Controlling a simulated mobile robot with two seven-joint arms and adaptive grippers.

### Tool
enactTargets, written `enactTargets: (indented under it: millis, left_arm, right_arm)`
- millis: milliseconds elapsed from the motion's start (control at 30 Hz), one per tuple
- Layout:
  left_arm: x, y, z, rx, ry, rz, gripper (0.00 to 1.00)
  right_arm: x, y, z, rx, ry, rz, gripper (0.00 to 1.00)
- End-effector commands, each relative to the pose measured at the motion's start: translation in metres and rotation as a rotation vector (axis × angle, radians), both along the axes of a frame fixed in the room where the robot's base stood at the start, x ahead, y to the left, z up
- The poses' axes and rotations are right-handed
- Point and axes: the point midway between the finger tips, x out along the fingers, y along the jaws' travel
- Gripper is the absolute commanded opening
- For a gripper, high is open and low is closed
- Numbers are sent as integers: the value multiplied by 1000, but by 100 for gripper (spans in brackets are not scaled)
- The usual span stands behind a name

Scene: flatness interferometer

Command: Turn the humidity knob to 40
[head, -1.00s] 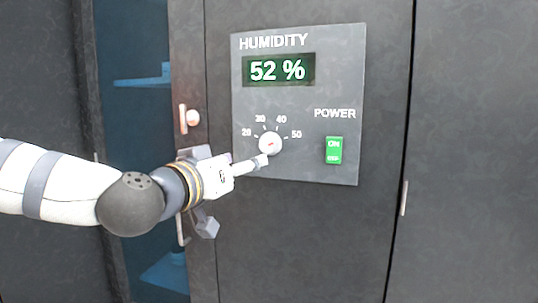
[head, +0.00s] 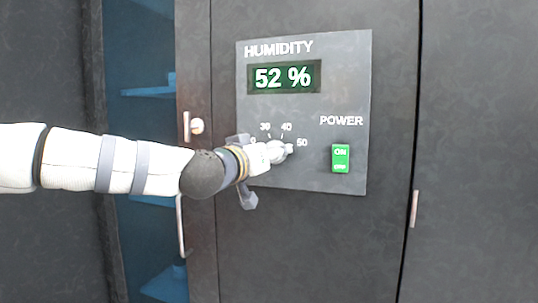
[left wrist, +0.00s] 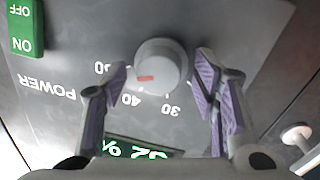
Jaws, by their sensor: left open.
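The humidity knob (left wrist: 163,62) is a round pale grey dial on the panel. In the left wrist view, which shows the panel upside down, its red mark sits at the lower left of its face, on the side of the 40 and 50 labels. My left gripper (left wrist: 161,69) is open, with one purple-padded finger on each side of the knob and a visible gap on both sides. In the head view my left gripper (head: 280,152) covers most of the knob and the 20 label. The display (head: 284,77) reads 52 %. My right gripper is not in view.
The green power switch (head: 340,158) is right of the knob on the grey panel (head: 350,60); it also shows in the left wrist view (left wrist: 25,28). A cabinet door knob (head: 197,126) and a long handle (head: 181,225) are to the left.

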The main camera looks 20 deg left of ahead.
Motion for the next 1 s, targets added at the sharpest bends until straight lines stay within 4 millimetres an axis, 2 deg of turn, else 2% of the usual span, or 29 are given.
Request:
enactTargets:
  millis: [33, 200, 233, 567, 1000]
  left_arm:
    - [0, 0, 0, 0, 0, 0, 54]
    - [0, 0, 0, 0, 0, 0, 16]
    - [0, 0, 0, 0, 0, -1, 11]
    - [-1, -1, 0, -36, 1, -4, 11]
    - [-1, -2, -1, -356, 13, -6, 11]
  right_arm:
    - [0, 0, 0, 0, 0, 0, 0]
    - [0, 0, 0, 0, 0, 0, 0]
    - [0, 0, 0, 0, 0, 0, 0]
    - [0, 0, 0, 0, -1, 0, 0]
    - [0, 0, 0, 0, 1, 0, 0]
